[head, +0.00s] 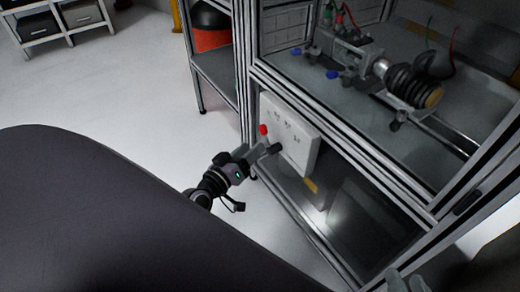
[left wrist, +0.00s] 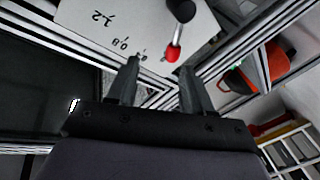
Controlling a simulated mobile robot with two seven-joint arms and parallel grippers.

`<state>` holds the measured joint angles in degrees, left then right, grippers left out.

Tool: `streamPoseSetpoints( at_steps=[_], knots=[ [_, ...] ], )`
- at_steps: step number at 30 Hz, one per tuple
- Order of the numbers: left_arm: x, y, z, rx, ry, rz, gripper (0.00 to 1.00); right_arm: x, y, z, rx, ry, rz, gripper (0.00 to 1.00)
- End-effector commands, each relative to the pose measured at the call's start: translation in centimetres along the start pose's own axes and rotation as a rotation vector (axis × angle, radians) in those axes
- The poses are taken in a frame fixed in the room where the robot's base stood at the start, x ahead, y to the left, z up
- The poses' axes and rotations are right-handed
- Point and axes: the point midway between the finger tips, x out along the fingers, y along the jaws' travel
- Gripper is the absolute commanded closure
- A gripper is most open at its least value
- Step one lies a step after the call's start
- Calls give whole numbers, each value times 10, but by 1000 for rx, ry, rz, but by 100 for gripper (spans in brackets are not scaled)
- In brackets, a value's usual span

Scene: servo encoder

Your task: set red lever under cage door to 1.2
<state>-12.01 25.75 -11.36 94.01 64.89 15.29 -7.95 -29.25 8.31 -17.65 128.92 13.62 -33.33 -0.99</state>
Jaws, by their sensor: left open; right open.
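The red-tipped lever (head: 263,130) sits on a white panel (head: 304,148) below the cage. The 1.2 mark (left wrist: 103,18) is at the scale's far left end, away from the lever. My left gripper (head: 268,150) is open and empty, close to the panel. The lever's red tip is just beyond its fingertips (left wrist: 160,66), towards the right finger; contact cannot be told. My right gripper (head: 405,282) is open, partly cut off at the bottom edge.
The aluminium frame (head: 350,140) surrounds the panel and the cage, which holds a motor assembly (head: 405,85). A dark shelf surface (head: 360,215) lies beside the panel. A rack with an orange and black container (head: 210,28) stands behind.

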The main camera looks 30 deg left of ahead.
Motion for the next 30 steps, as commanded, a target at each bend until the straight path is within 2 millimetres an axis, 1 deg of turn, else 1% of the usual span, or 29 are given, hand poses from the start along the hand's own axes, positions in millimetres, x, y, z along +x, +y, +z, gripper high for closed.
streamPoseSetpoints(
  at_steps=[1,6,11,21,25,30],
  knots=[
    [4,-11,5,-13,18,-7,49,5,0,8,1,7,-9,57],
    [11,-21,0,-38,49,-23,49,7,-3,9,5,12,-24,57],
    [24,-22,-2,-41,54,-24,49,9,-5,8,16,17,-36,57],
    [67,-23,-3,-42,52,-24,49,15,-12,10,55,32,-79,57],
    [77,-22,-4,-40,51,-24,49,16,-14,10,64,36,-90,57],
    [81,-22,-4,-41,49,-25,49,16,-15,9,68,38,-95,57]
  ],
)
